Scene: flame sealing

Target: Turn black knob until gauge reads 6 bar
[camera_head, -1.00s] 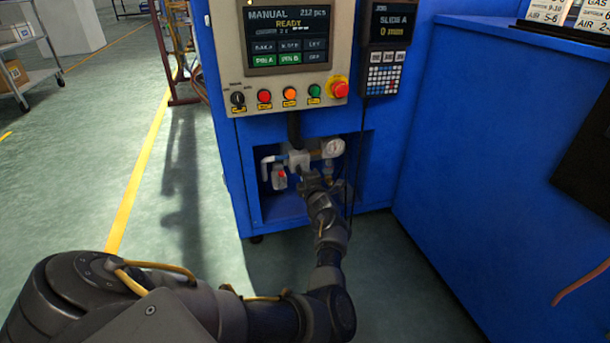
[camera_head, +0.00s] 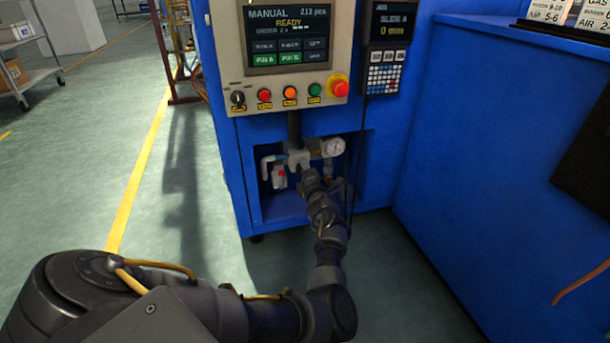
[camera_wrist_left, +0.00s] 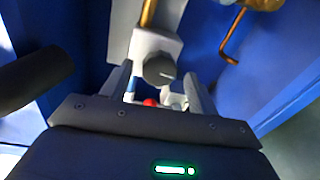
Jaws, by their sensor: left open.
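The pressure gauge (camera_head: 333,147) is a small white round dial in the recess of the blue machine; its reading is too small to tell. The grey regulator body (camera_head: 298,157) sits left of it, partly hidden by my left gripper (camera_head: 303,172). In the left wrist view, a dark grey round knob (camera_wrist_left: 159,70) hangs on the grey regulator block. My left gripper (camera_wrist_left: 160,88) is open, with its fingers on either side below the knob in the picture. I cannot tell whether they touch it. My right gripper is not in view.
Recess walls surround the arm closely. A red-topped valve part (camera_head: 280,176) and a light pipe (camera_head: 266,166) are left of the regulator. A control panel (camera_head: 290,78) with buttons and a red emergency stop (camera_head: 339,89) is above. A blue cabinet (camera_head: 480,150) stands right.

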